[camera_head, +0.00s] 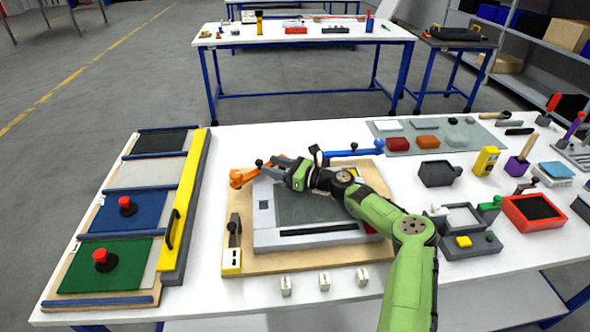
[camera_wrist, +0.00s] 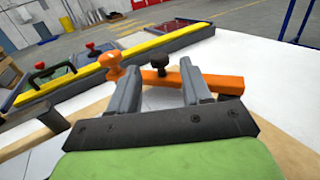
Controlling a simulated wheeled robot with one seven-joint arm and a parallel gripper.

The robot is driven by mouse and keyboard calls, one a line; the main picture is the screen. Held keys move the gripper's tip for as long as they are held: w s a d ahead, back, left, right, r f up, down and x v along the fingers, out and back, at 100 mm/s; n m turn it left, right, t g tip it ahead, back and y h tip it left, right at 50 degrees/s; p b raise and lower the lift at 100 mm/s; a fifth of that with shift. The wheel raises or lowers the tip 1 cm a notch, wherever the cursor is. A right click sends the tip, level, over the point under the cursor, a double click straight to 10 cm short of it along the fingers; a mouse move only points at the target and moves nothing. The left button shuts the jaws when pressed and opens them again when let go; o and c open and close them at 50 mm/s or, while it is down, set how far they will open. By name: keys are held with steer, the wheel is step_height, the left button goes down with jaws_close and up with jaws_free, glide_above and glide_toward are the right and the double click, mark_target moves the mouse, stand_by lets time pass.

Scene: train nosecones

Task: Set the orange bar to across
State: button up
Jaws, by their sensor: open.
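The orange bar (camera_head: 243,178) lies at the back left corner of the wooden board, running at a slant in the head view. In the wrist view the orange bar (camera_wrist: 228,83) runs roughly across the picture just past my fingers. It has an orange knob (camera_wrist: 113,68) at its left end and a dark knob (camera_wrist: 186,66) along it. My gripper (camera_head: 276,163) is open, its fingers close to the bar; it also shows in the wrist view (camera_wrist: 161,76). The left fingertip is near the orange knob, the right one near the dark knob. I cannot tell whether they touch.
A blue bar (camera_head: 350,153) lies at the board's back right. A grey panel (camera_head: 310,235) fills the wooden board (camera_head: 372,257). A yellow rail (camera_head: 186,205) and red buttons on coloured panels stand to the left. Bins and small parts crowd the right.

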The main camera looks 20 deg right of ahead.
steer(key=p+v, duration=0.1)
steer(key=v, duration=0.9)
steer(key=shift+r, duration=0.1)
steer(key=shift+s+d, duration=0.15)
steer(key=shift+c, duration=0.4)
